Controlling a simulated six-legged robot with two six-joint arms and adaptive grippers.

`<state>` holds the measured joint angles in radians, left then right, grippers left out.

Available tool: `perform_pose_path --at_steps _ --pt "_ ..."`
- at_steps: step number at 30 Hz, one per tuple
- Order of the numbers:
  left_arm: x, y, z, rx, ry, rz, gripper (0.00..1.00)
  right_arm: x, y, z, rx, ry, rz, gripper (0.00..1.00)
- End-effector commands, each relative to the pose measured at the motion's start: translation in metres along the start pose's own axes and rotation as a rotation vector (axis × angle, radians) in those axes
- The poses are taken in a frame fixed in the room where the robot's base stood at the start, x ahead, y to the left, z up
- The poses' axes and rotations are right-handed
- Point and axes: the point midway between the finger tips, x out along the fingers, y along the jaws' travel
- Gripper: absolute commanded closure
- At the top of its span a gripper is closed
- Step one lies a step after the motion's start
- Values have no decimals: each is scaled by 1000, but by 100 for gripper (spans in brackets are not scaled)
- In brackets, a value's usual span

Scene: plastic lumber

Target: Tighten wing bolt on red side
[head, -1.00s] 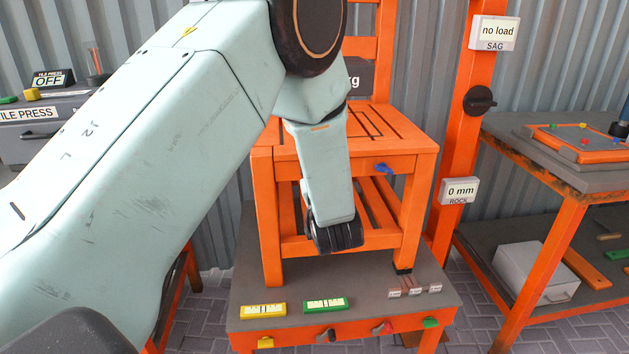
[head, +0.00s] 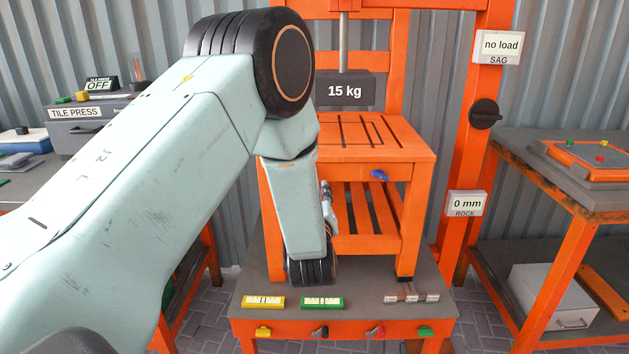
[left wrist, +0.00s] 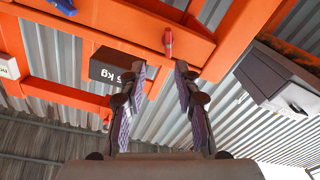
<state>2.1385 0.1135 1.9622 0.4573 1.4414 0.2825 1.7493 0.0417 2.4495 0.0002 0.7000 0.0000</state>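An orange chair (head: 385,140) stands on a grey platform. A blue wing bolt (head: 379,175) is on the chair's front, and it also shows at the top of the left wrist view (left wrist: 62,6). A red wing bolt (left wrist: 168,42) is on an orange rail in the left wrist view; the head view does not show it. My left gripper (left wrist: 161,72) is open and empty, with the red bolt beyond and between its fingertips, apart from them. In the head view the left gripper (head: 329,205) is partly hidden behind my left arm, by the chair's front. My right gripper is not in view.
A 15 kg weight (head: 344,90) hangs over the seat. Benches stand left and right. A post carries "no load" (head: 497,45) and "0 mm" (head: 466,203) signs.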

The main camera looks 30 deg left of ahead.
Motion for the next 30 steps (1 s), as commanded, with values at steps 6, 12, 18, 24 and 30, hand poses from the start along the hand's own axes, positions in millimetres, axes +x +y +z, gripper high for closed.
perform_pose_path --at_steps 6,12,18,24,30 --pt "18 -2 0 -6 1 1 68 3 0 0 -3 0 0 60" --pt "50 -4 0 -4 2 2 68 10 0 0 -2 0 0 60" --pt "72 -4 -1 -3 2 1 68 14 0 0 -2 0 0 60" --pt "78 -3 -1 -2 1 1 68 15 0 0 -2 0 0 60" --pt "77 -2 -1 -2 0 0 68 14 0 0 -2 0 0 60"
